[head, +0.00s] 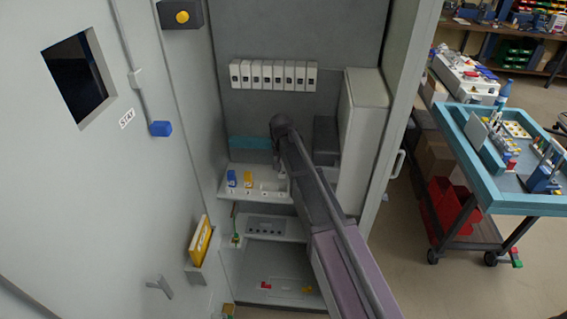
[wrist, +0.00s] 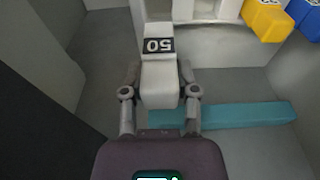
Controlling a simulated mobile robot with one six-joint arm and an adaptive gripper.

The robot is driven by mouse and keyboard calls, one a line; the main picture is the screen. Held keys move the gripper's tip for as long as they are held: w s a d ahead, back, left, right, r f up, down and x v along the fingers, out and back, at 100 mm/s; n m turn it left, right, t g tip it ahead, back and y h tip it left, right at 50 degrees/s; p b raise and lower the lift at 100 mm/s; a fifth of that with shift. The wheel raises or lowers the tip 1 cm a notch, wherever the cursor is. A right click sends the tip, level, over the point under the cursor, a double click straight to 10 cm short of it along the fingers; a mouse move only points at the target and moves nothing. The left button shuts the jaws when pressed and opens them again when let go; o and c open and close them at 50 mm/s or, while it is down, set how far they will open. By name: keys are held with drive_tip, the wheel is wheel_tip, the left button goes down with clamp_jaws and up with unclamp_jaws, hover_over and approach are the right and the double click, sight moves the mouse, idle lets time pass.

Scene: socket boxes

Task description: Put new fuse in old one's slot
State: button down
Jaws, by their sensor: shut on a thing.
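In the wrist view my gripper (wrist: 160,92) is shut on a white fuse (wrist: 159,75) with a black label that reads 50, upside down in this view. The fuse stands lengthwise between the two fingers. A yellow fuse (wrist: 264,20) and a blue fuse (wrist: 304,16) are at the upper right. In the head view the blue fuse (head: 232,178) and yellow fuse (head: 248,179) sit side by side at the left of a white slotted block (head: 268,191). My arm hides part of the block's right side and most of my gripper, so contact there cannot be told.
A teal bar (head: 249,143) lies behind the block; it also shows in the wrist view (wrist: 230,114). A row of white breakers (head: 273,75) is on the back wall. A tall pale box (head: 362,140) stands at the right. A lower shelf (head: 275,228) lies below.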

sight(282, 178)
drive_tip(key=shift+f, duration=0.2)
drive_tip(key=shift+f+b, duration=1.7)
drive_tip(key=shift+b, duration=0.2)
drive_tip(key=shift+f+b, duration=0.3)
drive_tip(key=shift+f+b, duration=0.55)
drive_tip(key=shift+f, duration=0.05)
drive_tip(key=shift+f, duration=0.1)
drive_tip(key=shift+f+b, duration=0.4)
drive_tip(key=shift+b, duration=0.15)
drive_tip(key=shift+f, duration=0.1)
drive_tip(key=shift+f+b, duration=0.4)
drive_tip(key=shift+b, duration=0.1)
